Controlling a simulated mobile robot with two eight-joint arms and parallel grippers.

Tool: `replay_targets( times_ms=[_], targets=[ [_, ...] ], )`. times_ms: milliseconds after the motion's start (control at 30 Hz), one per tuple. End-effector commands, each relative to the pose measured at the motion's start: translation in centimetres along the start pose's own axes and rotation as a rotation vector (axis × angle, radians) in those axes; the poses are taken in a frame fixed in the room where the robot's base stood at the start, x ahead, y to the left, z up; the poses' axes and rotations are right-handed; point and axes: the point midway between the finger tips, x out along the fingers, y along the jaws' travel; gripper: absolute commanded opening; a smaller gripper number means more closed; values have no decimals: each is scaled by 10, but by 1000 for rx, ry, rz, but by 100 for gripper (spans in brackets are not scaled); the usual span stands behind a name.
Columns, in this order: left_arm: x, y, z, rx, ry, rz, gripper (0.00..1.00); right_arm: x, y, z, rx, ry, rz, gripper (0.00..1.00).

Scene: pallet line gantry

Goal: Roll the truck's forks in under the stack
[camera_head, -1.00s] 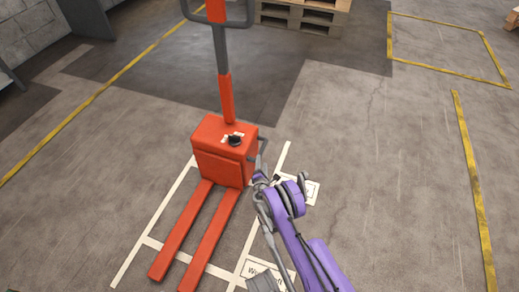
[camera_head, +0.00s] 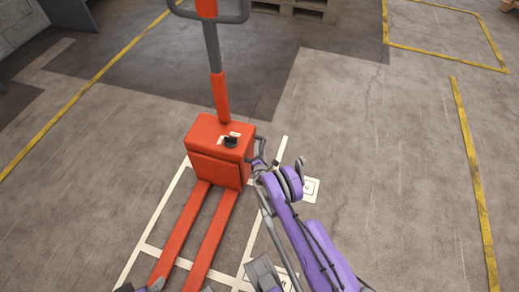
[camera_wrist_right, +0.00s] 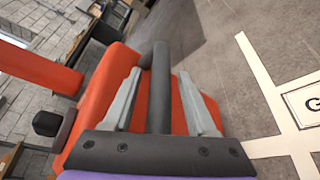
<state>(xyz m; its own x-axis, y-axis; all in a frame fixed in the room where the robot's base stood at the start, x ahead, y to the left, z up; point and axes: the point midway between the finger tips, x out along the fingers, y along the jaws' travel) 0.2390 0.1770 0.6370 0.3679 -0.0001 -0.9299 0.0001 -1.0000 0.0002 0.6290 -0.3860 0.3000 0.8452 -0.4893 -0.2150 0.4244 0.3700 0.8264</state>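The orange pallet truck (camera_head: 220,165) stands upright on the floor, with its two forks (camera_head: 206,250) towards the bottom of the head view. A dark side handle (camera_head: 262,146) sticks out from the right of its body. My right gripper (camera_head: 260,160) is at this handle. In the right wrist view, its two grey fingers (camera_wrist_right: 160,75) are apart, with the dark bar (camera_wrist_right: 161,100) between them and gaps on both sides. Small grey and purple parts at the bottom left edge may be my left arm; its fingers cannot be made out. A wooden pallet stack (camera_head: 300,8) is cut off at the top.
White floor lines (camera_head: 165,205) frame the truck, with a small marked label (camera_head: 311,188) to its right. Yellow lines (camera_head: 470,170) run along the floor at both sides. The floor to the right is clear.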

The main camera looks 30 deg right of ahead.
Motion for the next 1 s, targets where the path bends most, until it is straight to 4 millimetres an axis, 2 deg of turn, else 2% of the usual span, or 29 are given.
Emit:
replay_targets(
  times_ms=[33,300,1000],
  targets=[
    [0,0,0,0,0,0,95,0,0,0,0,0,0,47],
    [0,0,0,0,0,0,95,0,0,0,0,0,0,0],
    [0,0,0,0,0,0,95,0,0,0,0,-1,0,0]
  ],
)
